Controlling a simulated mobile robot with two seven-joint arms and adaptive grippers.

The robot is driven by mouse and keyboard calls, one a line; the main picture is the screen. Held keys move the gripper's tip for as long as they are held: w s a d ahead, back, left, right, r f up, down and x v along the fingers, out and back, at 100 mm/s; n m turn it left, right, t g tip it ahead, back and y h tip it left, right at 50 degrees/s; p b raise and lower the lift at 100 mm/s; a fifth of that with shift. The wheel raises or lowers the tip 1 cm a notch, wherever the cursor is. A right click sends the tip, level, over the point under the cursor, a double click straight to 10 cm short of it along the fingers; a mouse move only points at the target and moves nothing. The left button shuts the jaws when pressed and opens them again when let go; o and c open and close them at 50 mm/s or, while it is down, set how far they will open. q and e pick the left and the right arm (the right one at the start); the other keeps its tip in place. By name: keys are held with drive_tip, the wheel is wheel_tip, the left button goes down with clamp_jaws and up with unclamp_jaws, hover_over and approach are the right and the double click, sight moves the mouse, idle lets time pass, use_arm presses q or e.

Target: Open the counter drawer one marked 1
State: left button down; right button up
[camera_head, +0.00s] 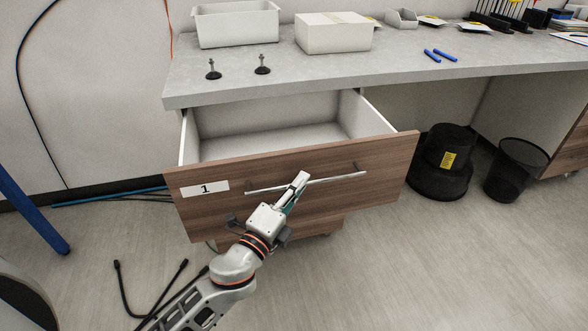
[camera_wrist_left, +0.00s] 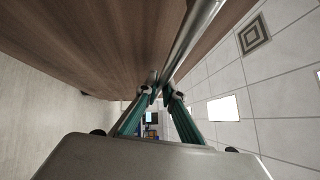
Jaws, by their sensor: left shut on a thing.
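The counter drawer marked 1 (camera_head: 290,196) stands open below the grey countertop, with its wooden front pulled out and its white inside empty. A label with the number 1 (camera_head: 205,189) is on the left of the front. A long metal bar handle (camera_head: 337,178) runs across the front. My left gripper (camera_head: 301,180) is shut on the handle near its middle. In the left wrist view the gripper's green fingers (camera_wrist_left: 158,95) close around the handle (camera_wrist_left: 190,40), beside the wooden drawer front (camera_wrist_left: 90,45). My right gripper is not in view.
On the countertop (camera_head: 330,70) are a white bin (camera_head: 236,28), a white box (camera_head: 333,35), two black knobbed feet and two blue markers. A black bucket (camera_head: 442,165) and a dark mesh basket (camera_head: 515,170) stand on the floor at right. Black cables lie at lower left.

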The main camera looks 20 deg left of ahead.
use_arm(q)
drive_tip(key=s+d, duration=0.3)
drive_tip(key=s, duration=0.2)
drive_tip(key=shift+s+d, duration=0.15)
drive_tip(key=shift+d, duration=0.1)
drive_tip(key=c, duration=2.2)
unclamp_jaws()
drive_tip(key=shift+o, duration=0.2)
